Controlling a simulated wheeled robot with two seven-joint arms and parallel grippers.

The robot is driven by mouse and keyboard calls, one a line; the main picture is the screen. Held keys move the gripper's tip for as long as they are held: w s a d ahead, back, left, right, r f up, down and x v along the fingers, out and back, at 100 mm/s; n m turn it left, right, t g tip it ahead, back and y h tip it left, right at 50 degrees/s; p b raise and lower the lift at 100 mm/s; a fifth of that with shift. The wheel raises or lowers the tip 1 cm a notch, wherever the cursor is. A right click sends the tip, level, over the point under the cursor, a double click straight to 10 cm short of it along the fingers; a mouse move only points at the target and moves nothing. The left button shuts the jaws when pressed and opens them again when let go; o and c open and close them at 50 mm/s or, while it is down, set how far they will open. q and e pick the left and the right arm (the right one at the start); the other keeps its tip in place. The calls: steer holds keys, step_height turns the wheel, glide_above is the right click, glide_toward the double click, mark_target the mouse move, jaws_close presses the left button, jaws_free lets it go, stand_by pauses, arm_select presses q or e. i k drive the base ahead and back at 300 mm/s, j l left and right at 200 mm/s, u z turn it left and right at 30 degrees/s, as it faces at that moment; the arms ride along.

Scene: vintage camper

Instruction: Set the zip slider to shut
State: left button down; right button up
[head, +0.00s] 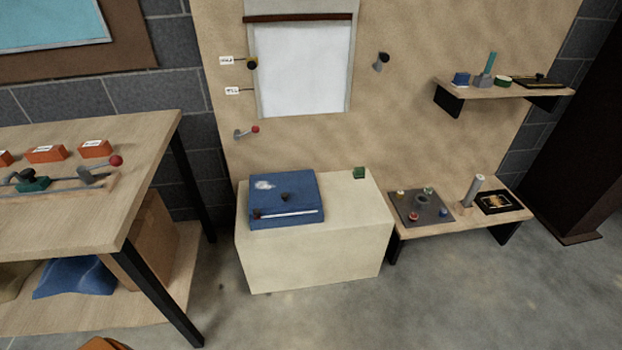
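A blue case (285,187) lies on top of the cream box-shaped bench (316,259) near the middle of the head view. A pale zip-like strip (292,213) runs along its front part. A small dark piece (257,214), which looks like the zip slider, sits at the left end of the strip. A dark knob (284,197) stands in the middle of the case, behind the strip. No label for shut or open can be read on the case. Neither of my grippers is in view.
A wooden table (150,150) with orange blocks (46,154) and a railed green slider (35,184) stands at left. A low shelf (462,228) and a wall shelf (515,92) are at right. Floor in front is clear.

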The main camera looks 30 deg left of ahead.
mark_target(257, 211)
steer(key=u, duration=1.35)
